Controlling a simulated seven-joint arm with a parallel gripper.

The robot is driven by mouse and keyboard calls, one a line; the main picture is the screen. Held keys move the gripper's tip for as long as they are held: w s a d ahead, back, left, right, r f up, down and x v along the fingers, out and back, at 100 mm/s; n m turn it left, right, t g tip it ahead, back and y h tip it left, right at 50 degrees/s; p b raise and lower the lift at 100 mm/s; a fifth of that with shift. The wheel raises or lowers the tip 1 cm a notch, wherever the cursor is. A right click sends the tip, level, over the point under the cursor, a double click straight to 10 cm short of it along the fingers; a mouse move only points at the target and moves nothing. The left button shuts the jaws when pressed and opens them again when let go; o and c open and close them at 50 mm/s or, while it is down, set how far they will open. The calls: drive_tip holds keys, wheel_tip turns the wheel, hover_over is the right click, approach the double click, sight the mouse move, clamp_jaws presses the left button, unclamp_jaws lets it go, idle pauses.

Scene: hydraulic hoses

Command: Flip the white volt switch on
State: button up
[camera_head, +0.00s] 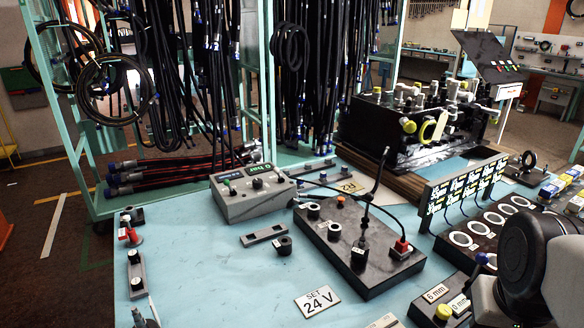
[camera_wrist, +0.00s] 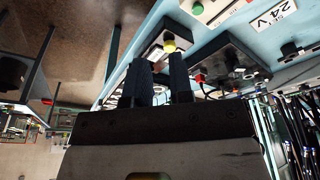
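A grey control box (camera_head: 252,194) with lit displays, a black knob and small coloured controls stands left of the middle of the table. A white "SET 24 V" sign (camera_head: 317,301) lies at the table's front and also shows at the top of the wrist view (camera_wrist: 268,18). I cannot clearly pick out a white volt switch; any lever is too small to tell on or off. My gripper (camera_wrist: 160,82) shows two dark fingers apart with nothing between them, so it is open. A yellow knob (camera_wrist: 169,46) appears beyond the fingertips. The fingers are outside the head view.
A black box (camera_head: 345,258) with knobs and a cable plugged into a red connector (camera_head: 402,246) stands centrally. A ring panel (camera_head: 478,233) and small dark boxes (camera_head: 447,300) are near my arm at right. Hanging hoses (camera_head: 315,75) fill the back.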

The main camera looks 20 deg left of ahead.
drive_tip(key=shift+w+a+r, duration=0.1)
drive_tip(key=shift+w+r, duration=0.05)
drive_tip(key=shift+w, duration=0.25)
drive_tip(key=shift+c, duration=1.1)
drive_tip(key=shift+n+h, duration=0.7)
drive_tip(key=w+a+r, duration=0.1)
drive_tip(key=w+a, duration=0.1)
drive_tip(key=w, duration=0.3)
drive_tip(key=w+a+r, duration=0.2)
drive_tip(key=w, duration=0.3)
drive_tip(key=w+a+r, duration=0.1)
drive_tip(key=w+a, duration=0.1)
drive_tip(key=w, duration=0.3)
drive_tip(key=shift+r, duration=0.4)
clamp_jaws()
drive_tip(key=w+a+f+n+t+h, duration=0.1)
drive_tip(key=w+a+t, duration=0.1)
drive_tip(key=w+a, duration=1.2)
drive_tip(key=w+a+n+t, duration=0.1)
drive_tip(key=w+a+n, duration=0.1)
drive_tip(key=w+a, duration=1.15)
drive_tip(key=w+a+f+t, duration=0.1)
drive_tip(key=a+f, duration=0.2)
drive_tip(key=a, duration=0.8)
drive_tip(key=w+a+f+n+t, duration=0.1)
drive_tip(key=a+f, duration=0.1)
drive_tip(key=a, duration=0.9)
drive_tip(key=shift+w+f, duration=0.15)
drive_tip(key=shift+f, duration=0.25)
